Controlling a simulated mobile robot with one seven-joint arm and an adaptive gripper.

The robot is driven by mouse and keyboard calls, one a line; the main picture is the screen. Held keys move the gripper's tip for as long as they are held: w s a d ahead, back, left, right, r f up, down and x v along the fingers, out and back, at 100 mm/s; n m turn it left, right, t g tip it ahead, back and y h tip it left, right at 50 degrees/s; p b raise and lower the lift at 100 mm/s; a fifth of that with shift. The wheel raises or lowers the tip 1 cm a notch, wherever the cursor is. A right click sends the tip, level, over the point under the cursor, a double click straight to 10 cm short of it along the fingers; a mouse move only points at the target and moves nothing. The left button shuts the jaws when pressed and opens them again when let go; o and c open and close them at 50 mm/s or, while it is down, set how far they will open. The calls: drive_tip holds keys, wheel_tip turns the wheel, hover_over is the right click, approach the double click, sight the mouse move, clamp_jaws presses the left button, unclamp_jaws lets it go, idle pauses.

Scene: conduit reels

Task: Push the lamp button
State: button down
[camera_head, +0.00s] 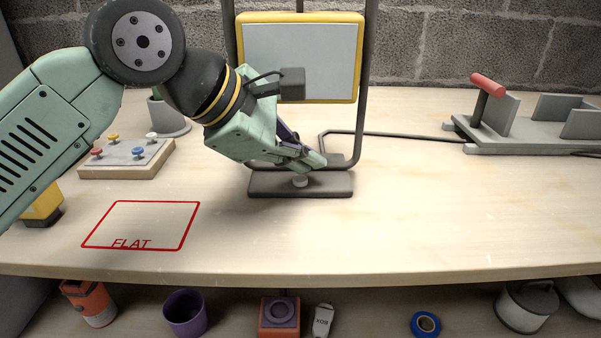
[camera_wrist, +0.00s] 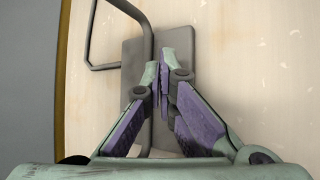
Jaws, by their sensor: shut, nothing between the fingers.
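The lamp (camera_head: 300,62) is a pale panel in a yellow frame, held by a dark tube stand at the back middle of the bench. Its dark grey base plate (camera_head: 330,186) lies flat on the bench and also shows in the wrist view (camera_wrist: 133,60). My gripper (camera_head: 314,163) is shut and empty, pointing down right just above the button. In the wrist view my closed fingertips (camera_wrist: 163,75) are over the plate, and the button is hidden there. I cannot tell whether they touch it.
A wooden board with coloured knobs (camera_head: 125,158) and a grey cup (camera_head: 168,118) stand left. A red FLAT outline (camera_head: 140,226) marks the front left. A grey fixture with a red handle (camera_head: 488,85) stands at right. The front right bench is clear.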

sight(302, 181)
drive_tip(key=shift+r+p, duration=2.2)
drive_tip(key=shift+r, duration=0.8)
